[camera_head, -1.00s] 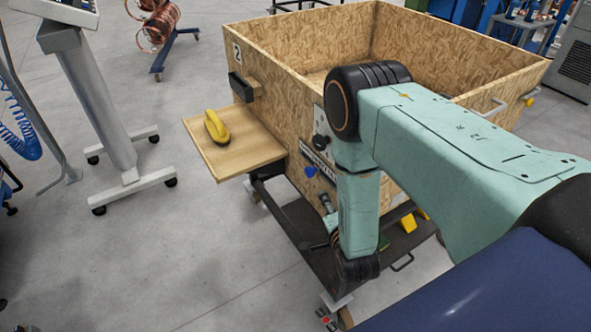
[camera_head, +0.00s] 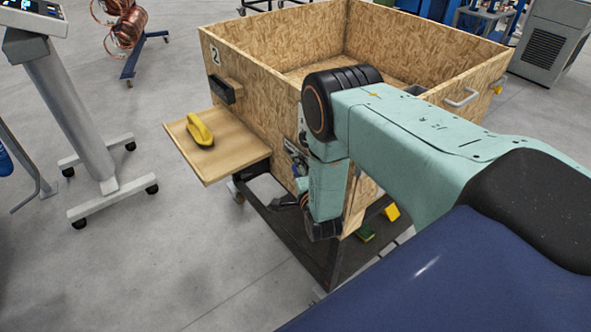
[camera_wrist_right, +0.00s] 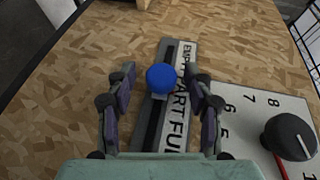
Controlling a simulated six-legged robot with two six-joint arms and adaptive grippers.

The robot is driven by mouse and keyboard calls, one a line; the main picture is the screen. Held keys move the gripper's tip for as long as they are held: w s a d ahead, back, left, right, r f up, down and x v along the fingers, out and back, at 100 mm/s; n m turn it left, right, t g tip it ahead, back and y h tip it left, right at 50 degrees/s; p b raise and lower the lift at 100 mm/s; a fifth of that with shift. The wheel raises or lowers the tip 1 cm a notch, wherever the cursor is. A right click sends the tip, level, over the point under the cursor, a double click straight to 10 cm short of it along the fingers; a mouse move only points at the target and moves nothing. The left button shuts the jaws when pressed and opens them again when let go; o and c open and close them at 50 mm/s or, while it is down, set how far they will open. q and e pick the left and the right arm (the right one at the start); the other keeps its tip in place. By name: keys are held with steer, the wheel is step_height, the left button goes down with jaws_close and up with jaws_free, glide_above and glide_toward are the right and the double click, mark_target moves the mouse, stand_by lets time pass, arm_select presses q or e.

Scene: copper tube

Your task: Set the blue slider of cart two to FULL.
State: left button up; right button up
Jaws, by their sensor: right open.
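The blue slider knob (camera_wrist_right: 161,78) sits in a dark slot on a grey plate in the right wrist view. The plate's label (camera_wrist_right: 181,95) reads EMPTY, PART and FULL from top to bottom; the knob is beside the EMPTY-to-PART stretch. My right gripper (camera_wrist_right: 159,84) is open, with one finger on each side of the knob and a visible gap on both sides. In the head view, my right arm hides the knob on the front of the wooden cart two (camera_head: 240,75). My left gripper is not in view.
A black numbered dial (camera_wrist_right: 290,136) is close to the right of the slider plate. A wooden side shelf (camera_head: 225,150) with a yellow handled object (camera_head: 200,131) juts from the cart. A wheeled stand (camera_head: 75,110) is at left; floor between is clear.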

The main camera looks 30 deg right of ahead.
steer(key=shift+w+d, duration=0.15)
steer(key=shift+w, duration=0.05)
steer(key=shift+w+a, duration=0.1)
steer(key=shift+a, duration=0.2)
steer(key=shift+c, duration=0.2)
steer(key=shift+d, duration=0.2)
steer(key=c, duration=0.5)
steer(key=shift+a, duration=0.15)
jaws_close()
